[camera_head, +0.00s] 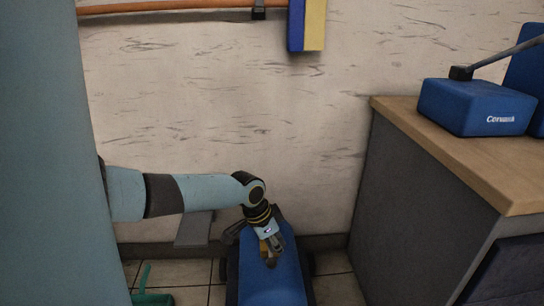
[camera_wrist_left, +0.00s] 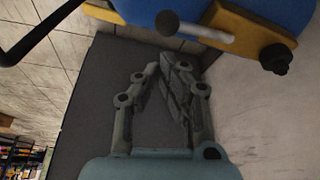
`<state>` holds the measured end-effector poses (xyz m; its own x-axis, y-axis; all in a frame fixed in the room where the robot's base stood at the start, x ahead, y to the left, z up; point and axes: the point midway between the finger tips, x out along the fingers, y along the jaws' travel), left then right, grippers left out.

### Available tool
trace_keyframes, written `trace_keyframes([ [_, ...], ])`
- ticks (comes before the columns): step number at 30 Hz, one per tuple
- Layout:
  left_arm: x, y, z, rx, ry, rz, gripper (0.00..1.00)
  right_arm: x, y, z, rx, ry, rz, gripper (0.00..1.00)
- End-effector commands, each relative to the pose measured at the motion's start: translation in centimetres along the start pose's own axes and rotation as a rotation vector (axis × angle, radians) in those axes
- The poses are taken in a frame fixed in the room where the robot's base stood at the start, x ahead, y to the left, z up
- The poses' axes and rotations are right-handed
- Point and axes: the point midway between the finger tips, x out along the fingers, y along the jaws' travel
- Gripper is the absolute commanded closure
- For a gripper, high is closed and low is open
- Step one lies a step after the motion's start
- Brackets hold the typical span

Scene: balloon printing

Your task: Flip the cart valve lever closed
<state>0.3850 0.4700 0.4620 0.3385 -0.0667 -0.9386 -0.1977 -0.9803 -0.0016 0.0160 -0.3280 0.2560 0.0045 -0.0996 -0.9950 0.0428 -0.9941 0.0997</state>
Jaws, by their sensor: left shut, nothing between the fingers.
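A blue cart body (camera_head: 268,280) stands low by the wall in the head view. My left gripper (camera_head: 271,252) is over its top, pointing down, and hides part of it. In the left wrist view the blue body (camera_wrist_left: 235,12) fills the top, with a yellow band (camera_wrist_left: 235,40). A short grey rod with a dark round end (camera_wrist_left: 190,29) sticks out there; it may be the valve lever, but I cannot tell its position. A black knob (camera_wrist_left: 275,58) sits to its right. My left gripper's fingers (camera_wrist_left: 162,70) are shut and empty, apart from the rod.
A wooden-topped bench (camera_head: 440,150) with grey sides stands at the right, carrying a blue box (camera_head: 475,107) with a lever arm. A copper pipe (camera_head: 180,6) runs along the wall above. A green object (camera_head: 152,298) lies at lower left. Tiled floor shows beside the cart.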

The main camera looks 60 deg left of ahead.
Motion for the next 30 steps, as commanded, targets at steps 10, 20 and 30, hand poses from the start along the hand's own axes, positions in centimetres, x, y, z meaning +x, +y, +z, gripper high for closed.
trace_keyframes([
  [10,-6.1,0.0,0.1,0.002,-0.001,0.0,1.0,0.0,0.0,0.1,0.0,-0.001,0.0,0.31],
  [20,-7.0,0.1,0.0,0.0,0.0,0.002,1.0,0.0,-0.1,0.1,0.0,-0.001,0.0,0.31],
  [30,-6.9,0.1,0.0,0.0,0.0,0.002,1.0,0.0,-0.1,0.1,0.0,-0.001,-0.001,0.31],
])
